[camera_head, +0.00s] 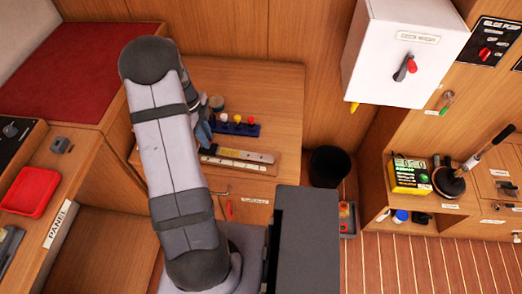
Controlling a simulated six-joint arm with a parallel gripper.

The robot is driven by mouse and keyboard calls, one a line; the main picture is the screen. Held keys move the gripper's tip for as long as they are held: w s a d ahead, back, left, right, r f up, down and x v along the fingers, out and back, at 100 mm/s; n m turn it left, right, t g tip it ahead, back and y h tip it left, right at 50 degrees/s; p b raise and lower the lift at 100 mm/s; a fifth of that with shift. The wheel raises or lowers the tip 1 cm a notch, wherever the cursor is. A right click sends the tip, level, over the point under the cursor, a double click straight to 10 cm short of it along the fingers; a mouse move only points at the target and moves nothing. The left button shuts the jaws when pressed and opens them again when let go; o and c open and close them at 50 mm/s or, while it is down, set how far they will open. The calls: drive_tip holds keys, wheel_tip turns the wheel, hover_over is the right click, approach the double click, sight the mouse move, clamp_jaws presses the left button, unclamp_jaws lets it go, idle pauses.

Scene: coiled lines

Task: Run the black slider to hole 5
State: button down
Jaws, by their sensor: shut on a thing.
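A slotted rail board (240,156) with a grey metal strip and a pale marked strip along its front lies on the wooden worktop. Its left end is hidden behind my arm. Hole numbers are too small to read, so I cannot pick out hole 5. Only a little of my gripper (204,132) shows, at the right edge of my arm by the rail's left end. Its fingertips are mostly covered. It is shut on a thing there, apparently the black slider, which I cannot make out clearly.
Behind the rail stands a blue block (236,127) with white, yellow and red knobs, close to my gripper. A small round jar (216,102) stands left of it. A red-handled tool (229,208) hangs at the worktop's front. The worktop (270,90) is bare at the back right.

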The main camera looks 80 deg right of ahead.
drive_tip(key=shift+f+b, duration=0.45)
drive_tip(key=shift+f, duration=0.05)
idle(0.5)
drive_tip(key=c, duration=1.8)
unclamp_jaws()
drive_tip(key=r+p, duration=0.1)
drive_tip(key=r, duration=0.1)
drive_tip(key=r+p, duration=0.2)
drive_tip(key=w+r+p, duration=0.1)
drive_tip(key=r, duration=0.1)
wheel_tip(320, 180, up, 7)
drive_tip(key=w+b, duration=0.1)
